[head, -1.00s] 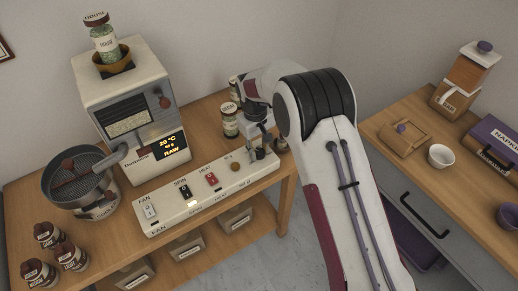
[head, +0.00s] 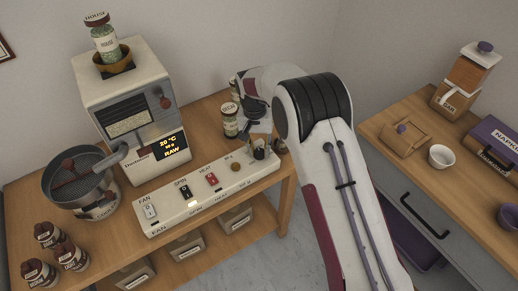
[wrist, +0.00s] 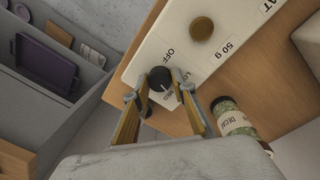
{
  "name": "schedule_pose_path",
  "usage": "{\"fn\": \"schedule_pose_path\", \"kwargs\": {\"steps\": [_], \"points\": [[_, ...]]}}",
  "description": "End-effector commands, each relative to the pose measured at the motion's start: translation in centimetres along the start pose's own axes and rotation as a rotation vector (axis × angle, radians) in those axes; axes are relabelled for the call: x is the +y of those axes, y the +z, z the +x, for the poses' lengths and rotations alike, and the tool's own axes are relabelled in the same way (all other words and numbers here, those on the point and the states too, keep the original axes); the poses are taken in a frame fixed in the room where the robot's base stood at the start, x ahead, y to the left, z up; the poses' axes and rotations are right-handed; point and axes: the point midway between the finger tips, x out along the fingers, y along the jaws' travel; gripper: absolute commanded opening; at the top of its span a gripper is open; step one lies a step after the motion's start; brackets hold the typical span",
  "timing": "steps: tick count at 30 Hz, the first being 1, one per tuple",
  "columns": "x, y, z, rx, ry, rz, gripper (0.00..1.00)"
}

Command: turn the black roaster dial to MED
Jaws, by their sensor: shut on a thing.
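The black roaster dial (wrist: 160,80) sits at the end of the white control panel (wrist: 205,50). My gripper (wrist: 161,98) is shut on it, one finger on each side in the wrist view. A small white mark on the dial points down and right in that view, toward a label between the fingers that seems to read MED. The OFF label is clear of the dial, above it; another label beginning with L is partly hidden by a finger. In the head view my gripper (head: 260,146) is at the panel's right end and covers most of the dial.
A brass knob (wrist: 202,28) marked 50 g is beside the dial. A DECAF jar (wrist: 234,118) stands close to my right finger in the wrist view. The panel also bears FAN, SPIN and HEAT switches (head: 211,180). The roaster (head: 128,110) stands behind.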

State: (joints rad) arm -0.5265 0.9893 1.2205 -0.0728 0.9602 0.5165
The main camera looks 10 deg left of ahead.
Motion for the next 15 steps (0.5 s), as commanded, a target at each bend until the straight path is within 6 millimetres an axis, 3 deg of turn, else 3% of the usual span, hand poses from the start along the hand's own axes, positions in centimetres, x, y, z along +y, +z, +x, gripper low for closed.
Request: {"fn": "schedule_pose_path", "kwargs": {"steps": [15], "points": [[0.02,0.14,0.22,-0.004,-0.001,0.065,0.04]]}}
